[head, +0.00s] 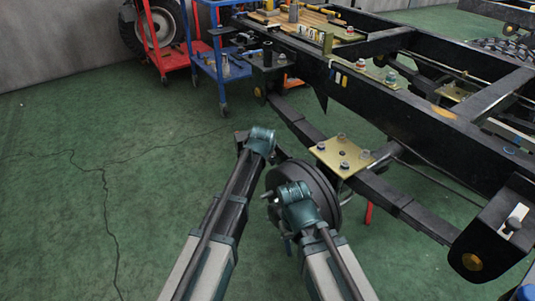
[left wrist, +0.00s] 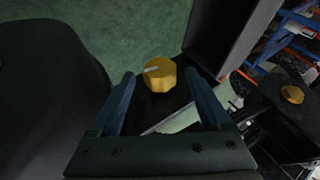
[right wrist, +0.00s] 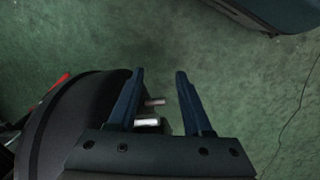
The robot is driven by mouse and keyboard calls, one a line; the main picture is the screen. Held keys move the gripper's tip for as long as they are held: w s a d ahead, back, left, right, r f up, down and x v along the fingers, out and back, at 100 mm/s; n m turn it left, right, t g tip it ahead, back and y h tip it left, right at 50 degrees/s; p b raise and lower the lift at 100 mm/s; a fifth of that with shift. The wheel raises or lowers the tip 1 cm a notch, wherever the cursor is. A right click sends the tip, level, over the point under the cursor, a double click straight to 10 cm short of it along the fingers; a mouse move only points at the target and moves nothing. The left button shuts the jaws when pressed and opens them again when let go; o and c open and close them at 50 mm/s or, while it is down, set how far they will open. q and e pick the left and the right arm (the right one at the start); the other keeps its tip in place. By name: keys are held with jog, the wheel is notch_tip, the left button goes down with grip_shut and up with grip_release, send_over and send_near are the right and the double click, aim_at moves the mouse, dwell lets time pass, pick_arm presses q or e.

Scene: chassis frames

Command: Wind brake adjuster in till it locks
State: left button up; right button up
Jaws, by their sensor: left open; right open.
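A ribbed yellow knob (left wrist: 160,76) with a pale mark on its face, apparently the brake adjuster, shows in the left wrist view. It sits between the open fingertips of my left gripper (left wrist: 160,82), with a visible gap on each side. The head view hides this knob. The dark round brake drum (head: 325,183) is below the axle plate in the head view, and it also shows in the right wrist view (right wrist: 95,108). My right gripper (right wrist: 160,75) is open beside the drum. Two metal studs (right wrist: 152,102) show between its fingers, and neither is visibly gripped.
The black chassis rail (head: 350,82) and leaf spring (head: 385,193) run close to the drum. A brass-coloured plate (head: 343,156) with bolts lies on the spring. A blue cart (head: 222,68) and red stand (head: 168,52) are behind. Green floor (head: 80,190) at left is clear.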

pick_arm(q)
jog(key=p+v, duration=1)
jog(key=v, duration=0.3)
